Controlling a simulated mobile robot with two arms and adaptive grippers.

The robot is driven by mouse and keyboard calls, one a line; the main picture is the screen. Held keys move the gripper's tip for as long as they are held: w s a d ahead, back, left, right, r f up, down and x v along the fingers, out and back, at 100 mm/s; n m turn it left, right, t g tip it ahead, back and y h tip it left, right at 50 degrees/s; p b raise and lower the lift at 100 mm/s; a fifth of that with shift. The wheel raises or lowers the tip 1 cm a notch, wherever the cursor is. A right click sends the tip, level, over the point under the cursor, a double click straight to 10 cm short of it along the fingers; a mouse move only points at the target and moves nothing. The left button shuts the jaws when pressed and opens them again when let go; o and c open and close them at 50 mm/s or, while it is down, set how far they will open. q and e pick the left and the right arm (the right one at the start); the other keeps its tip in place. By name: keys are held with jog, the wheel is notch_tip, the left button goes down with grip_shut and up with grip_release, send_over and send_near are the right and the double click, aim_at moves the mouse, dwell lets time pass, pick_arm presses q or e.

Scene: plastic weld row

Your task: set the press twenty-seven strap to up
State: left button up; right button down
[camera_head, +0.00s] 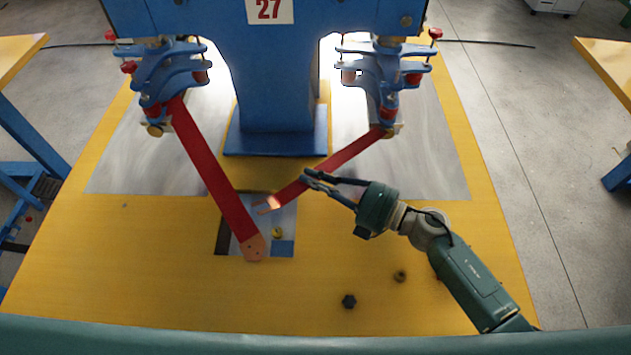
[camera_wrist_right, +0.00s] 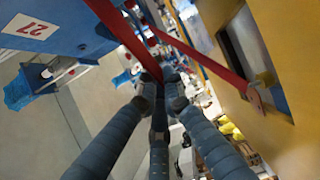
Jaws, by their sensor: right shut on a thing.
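The blue press with the number 27 sign (camera_head: 270,10) stands at the back of the yellow table. Two red straps hang from its blue clamp arms. The left strap (camera_head: 208,170) slants down to a tan end tab at the recess. The right strap (camera_head: 350,152) slants down and left from the right clamp arm (camera_head: 385,75), its pale end near the recess. My right gripper (camera_head: 306,179) is shut on this right strap, partway along it; in the right wrist view the strap (camera_wrist_right: 125,35) runs to the fingertips (camera_wrist_right: 161,85). My left gripper is out of view.
A recess (camera_head: 225,238) in the table holds a grey plate, a small yellow piece and a blue block. A black nut (camera_head: 349,301) and a brass-coloured nut (camera_head: 400,276) lie on the right front of the table (camera_head: 130,270). The left front is clear.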

jog(key=shift+r, duration=0.25)
jog(key=c, duration=1.9)
grip_release()
jog(key=shift+o, duration=0.2)
jog(key=shift+d, duration=0.1)
jog(key=v, duration=1.2)
jog(key=shift+f, duration=0.2)
